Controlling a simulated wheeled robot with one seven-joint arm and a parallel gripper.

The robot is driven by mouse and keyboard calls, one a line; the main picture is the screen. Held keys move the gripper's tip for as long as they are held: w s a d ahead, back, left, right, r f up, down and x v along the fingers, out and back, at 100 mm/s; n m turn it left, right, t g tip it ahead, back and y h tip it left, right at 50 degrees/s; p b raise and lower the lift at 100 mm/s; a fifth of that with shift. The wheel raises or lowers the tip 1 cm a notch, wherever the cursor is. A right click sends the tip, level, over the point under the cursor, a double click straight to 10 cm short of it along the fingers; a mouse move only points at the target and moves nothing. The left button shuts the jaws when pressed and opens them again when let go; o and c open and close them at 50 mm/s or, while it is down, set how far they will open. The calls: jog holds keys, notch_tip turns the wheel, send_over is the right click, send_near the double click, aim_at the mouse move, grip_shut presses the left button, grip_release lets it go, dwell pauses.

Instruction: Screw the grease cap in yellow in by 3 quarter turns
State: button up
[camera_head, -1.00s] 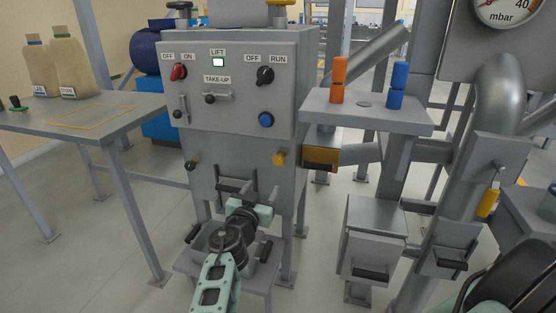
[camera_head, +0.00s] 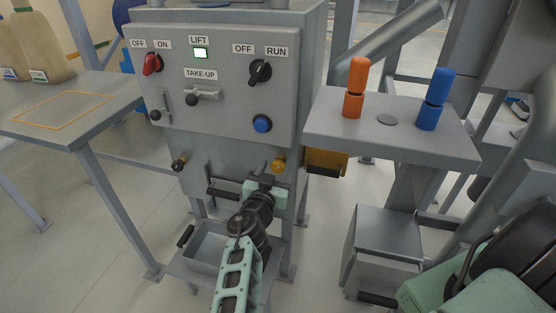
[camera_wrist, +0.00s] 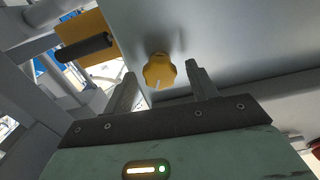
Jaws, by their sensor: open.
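The yellow grease cap (camera_head: 278,165) sits on the front of the grey cabinet (camera_head: 205,150), low on its right side. In the wrist view the cap (camera_wrist: 159,71) is a lobed knob with a pale mark on its face, seen just beyond and between the fingertips. My gripper (camera_head: 269,178) is just below and left of the cap in the head view. In the wrist view my gripper (camera_wrist: 162,75) is open, with one finger on each side of the cap's line and nothing held. I cannot tell the exact gap to the cap.
A dark knob (camera_head: 179,165) is on the cabinet's left. Above are switches and a blue button (camera_head: 262,123). An orange box with a dark handle (camera_wrist: 84,46) lies close to the cap. A shelf (camera_head: 390,128) with orange and blue cylinders stands right. A tray (camera_head: 206,248) is below.

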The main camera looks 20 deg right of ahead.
jog(key=shift+w+d, duration=0.1)
jog(key=c, duration=1)
